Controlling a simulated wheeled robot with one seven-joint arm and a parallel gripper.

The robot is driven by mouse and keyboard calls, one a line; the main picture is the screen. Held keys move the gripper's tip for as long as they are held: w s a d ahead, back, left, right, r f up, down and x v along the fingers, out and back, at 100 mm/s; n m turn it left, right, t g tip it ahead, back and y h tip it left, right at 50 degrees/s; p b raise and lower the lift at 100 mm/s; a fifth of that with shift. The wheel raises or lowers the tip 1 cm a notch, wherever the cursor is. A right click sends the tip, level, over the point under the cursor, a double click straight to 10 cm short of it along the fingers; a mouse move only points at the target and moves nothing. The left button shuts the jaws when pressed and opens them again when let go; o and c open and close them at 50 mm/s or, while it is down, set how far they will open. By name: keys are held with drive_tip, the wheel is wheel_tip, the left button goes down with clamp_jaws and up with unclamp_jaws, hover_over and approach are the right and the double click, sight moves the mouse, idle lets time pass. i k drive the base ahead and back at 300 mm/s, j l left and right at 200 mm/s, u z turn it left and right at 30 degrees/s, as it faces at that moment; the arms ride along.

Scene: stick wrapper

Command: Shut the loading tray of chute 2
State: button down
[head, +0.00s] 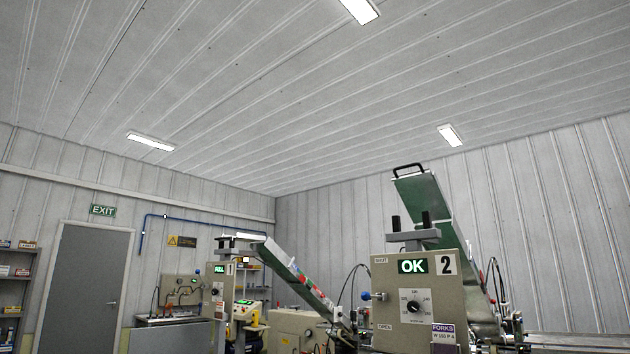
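The cabinet of chute 2 (415,290) stands at the lower right in the head view, with a black "2", a lit green "OK" display and a dial. Behind it a long green tray (425,200) rises steeply up and to the left, with a black handle (408,170) at its top end. It looks like the loading tray of chute 2. Its lower end is hidden behind the cabinet and its bracket, so I cannot tell how it joins the machine. My gripper is not in view.
Chute 1's cabinet (222,292) stands further back left, with a sloping chute (292,272) holding colourful packs. A sink (172,319), a grey door (83,278) under an EXIT sign and a shelf (12,300) are at the left. The floor is not visible.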

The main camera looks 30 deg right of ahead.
sight(419, 191)
drive_tip(key=i, duration=0.9)
drive_tip(key=i+j, duration=0.15)
drive_tip(key=i, duration=0.7)
drive_tip(key=i+z, duration=0.4)
drive_tip(key=i+j+z, duration=0.2)
drive_tip(key=z, duration=0.2)
drive_tip(key=i+j+z, duration=1.15)
drive_tip(key=j, duration=0.25)
drive_tip(key=k+l, duration=0.05)
drive_tip(key=k, duration=0.1)
